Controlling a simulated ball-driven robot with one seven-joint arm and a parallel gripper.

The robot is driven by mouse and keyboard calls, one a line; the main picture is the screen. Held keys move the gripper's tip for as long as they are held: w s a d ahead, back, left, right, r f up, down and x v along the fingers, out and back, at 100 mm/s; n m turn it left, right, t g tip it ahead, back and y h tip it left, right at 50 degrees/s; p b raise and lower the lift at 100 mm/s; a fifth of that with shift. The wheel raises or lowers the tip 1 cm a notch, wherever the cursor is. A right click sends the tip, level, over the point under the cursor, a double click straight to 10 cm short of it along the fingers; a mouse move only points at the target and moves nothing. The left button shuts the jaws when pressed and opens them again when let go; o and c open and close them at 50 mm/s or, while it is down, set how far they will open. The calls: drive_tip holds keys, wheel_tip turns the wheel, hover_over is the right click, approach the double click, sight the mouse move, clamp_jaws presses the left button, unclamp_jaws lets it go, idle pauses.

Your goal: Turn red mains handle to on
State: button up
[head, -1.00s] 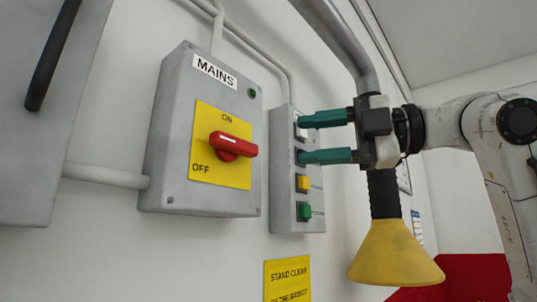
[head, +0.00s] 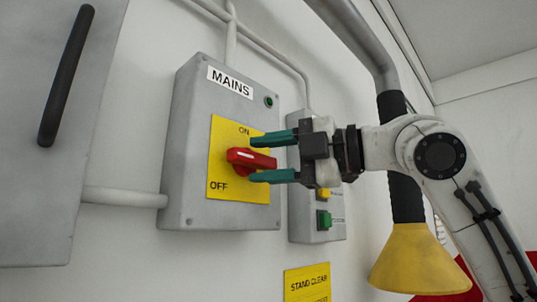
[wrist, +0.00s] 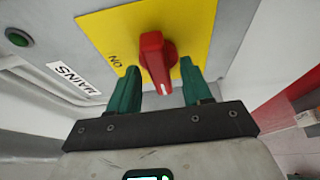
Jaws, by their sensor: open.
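The red mains handle (head: 240,157) sits on a yellow plate (head: 222,150) on the grey MAINS box. It lies roughly level, with a white line at its left end, between the ON label (head: 244,131) above and the OFF label (head: 218,185) below. My gripper (head: 255,159) is open, with one green finger above the handle and one below it. In the wrist view the handle (wrist: 153,55) stands between the two spread fingers (wrist: 160,75). I cannot tell whether either finger touches it. The OFF label is hidden in the wrist view.
A grey button box (head: 300,215) with yellow and green buttons is right of the mains box, partly behind my gripper. A yellow funnel (head: 415,262) on a black hose hangs at right. A cabinet with a black handle (head: 66,75) is at left.

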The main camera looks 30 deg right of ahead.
clamp_jaws()
idle(0.4)
